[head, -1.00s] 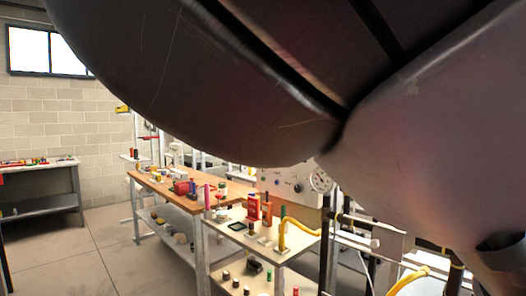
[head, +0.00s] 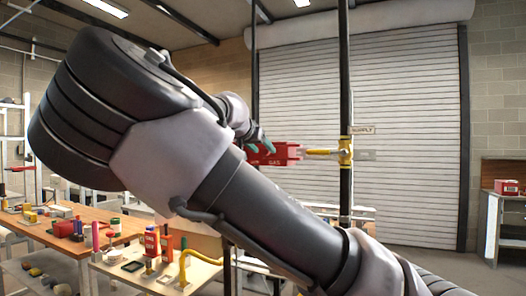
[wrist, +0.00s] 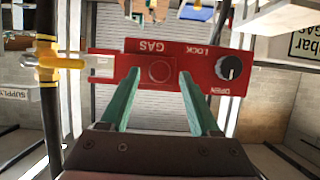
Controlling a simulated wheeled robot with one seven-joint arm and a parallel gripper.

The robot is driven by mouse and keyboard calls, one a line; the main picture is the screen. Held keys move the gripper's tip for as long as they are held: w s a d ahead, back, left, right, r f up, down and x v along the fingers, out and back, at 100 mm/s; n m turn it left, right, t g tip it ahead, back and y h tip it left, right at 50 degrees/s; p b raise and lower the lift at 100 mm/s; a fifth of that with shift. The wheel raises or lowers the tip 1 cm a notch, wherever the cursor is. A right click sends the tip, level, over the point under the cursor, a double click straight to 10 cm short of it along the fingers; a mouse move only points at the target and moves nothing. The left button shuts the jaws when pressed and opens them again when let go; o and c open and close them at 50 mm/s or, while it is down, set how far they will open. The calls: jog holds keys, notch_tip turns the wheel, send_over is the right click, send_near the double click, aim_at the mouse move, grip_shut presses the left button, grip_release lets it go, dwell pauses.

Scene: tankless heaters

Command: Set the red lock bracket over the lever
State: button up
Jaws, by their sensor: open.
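The red lock bracket (head: 283,154), marked GAS, is beside the yellow valve (head: 345,152) on a black upright pipe. The valve's lever (head: 318,152) points left and meets the bracket's right end. In the wrist view the bracket (wrist: 200,68) shows upside-down lettering, a round boss and a black knob. Its left end has a pale notch at the yellow lever (wrist: 72,63); how far the bracket sits over the lever is unclear. My gripper (wrist: 159,74) is open, its teal fingers apart on either side of the boss. In the head view my gripper (head: 260,143) is at the bracket's left part.
A SUPPLY tag (head: 362,130) is by the pipe. A low bench (head: 150,275) with small red items and a yellow hose stands at lower left. A roller shutter (head: 410,150) is behind. A side table (head: 500,210) with a red box stands at right.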

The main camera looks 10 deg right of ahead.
jog(key=shift+w+d+f, duration=0.25)
jog(key=shift+w+d, duration=0.1)
jog(key=shift+w, duration=0.15)
grip_shut()
dwell(1.2)
